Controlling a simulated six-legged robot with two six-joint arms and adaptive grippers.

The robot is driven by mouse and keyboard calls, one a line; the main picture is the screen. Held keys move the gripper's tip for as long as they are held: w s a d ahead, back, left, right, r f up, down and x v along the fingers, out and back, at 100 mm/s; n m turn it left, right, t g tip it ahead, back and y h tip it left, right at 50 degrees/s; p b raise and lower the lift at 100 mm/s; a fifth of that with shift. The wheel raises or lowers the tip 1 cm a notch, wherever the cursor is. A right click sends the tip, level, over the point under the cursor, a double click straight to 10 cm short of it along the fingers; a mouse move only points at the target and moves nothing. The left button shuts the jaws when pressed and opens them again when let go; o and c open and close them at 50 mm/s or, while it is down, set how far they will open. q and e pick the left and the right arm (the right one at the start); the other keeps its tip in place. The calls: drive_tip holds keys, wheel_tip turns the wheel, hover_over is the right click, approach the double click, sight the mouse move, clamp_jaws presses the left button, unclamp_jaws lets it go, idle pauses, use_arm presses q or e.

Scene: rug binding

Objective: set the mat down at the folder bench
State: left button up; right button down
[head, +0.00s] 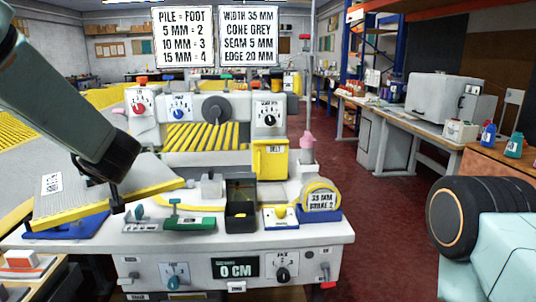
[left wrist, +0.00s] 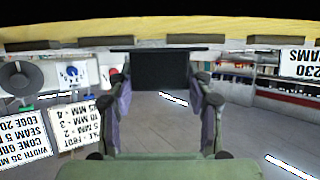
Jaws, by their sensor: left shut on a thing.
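The mat (head: 75,203) is a pale ribbed slab with a yellow edge and a white label, over the left end of the white bench (head: 190,238). It is tilted, its yellow edge rising to the right. My left gripper (head: 117,203) is at its near edge, shut on it. In the left wrist view the yellow edge (left wrist: 160,30) spans the top, and a dark block (left wrist: 160,70) sits between the fingers of my left gripper (left wrist: 162,95). A blue pad (head: 65,227) shows under the mat; I cannot tell if they touch.
On the bench stand a green tool (head: 182,223), a dark open box (head: 241,208) and a yellow tape gauge (head: 321,197). A machine with dials (head: 210,108) and a yellow bin (head: 270,160) stands behind. Red floor (head: 375,220) is clear to the right.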

sight(138, 186)
use_arm(q)
drive_tip(key=w+d+f+m+t+h, duration=0.1)
drive_tip(key=d+f+m+h, duration=0.1)
drive_tip(key=d, duration=0.1)
drive_tip(key=shift+w+m+t+h, duration=0.4)
drive_tip(key=d+f+m+t+h, duration=0.1)
drive_tip(key=d+f+m+h, duration=0.2)
drive_tip(key=h, duration=0.1)
drive_tip(key=shift+d+f+m, duration=0.3)
drive_tip(key=shift+d+f, duration=0.05)
drive_tip(key=shift+f, duration=0.05)
drive_tip(key=s+d+f+m+g+h, duration=0.2)
drive_tip(key=s+d+f+m+h, duration=0.4)
drive_tip(key=s, duration=0.5)
drive_tip(key=s+d+f+m+g+h, duration=0.3)
drive_tip(key=s+d+f+m+h, duration=0.3)
drive_tip(key=s, duration=0.5)
drive_tip(key=shift+d+f+m+h, duration=0.45)
drive_tip(key=shift+d+f, duration=0.25)
drive_tip(key=shift+f, duration=0.2)
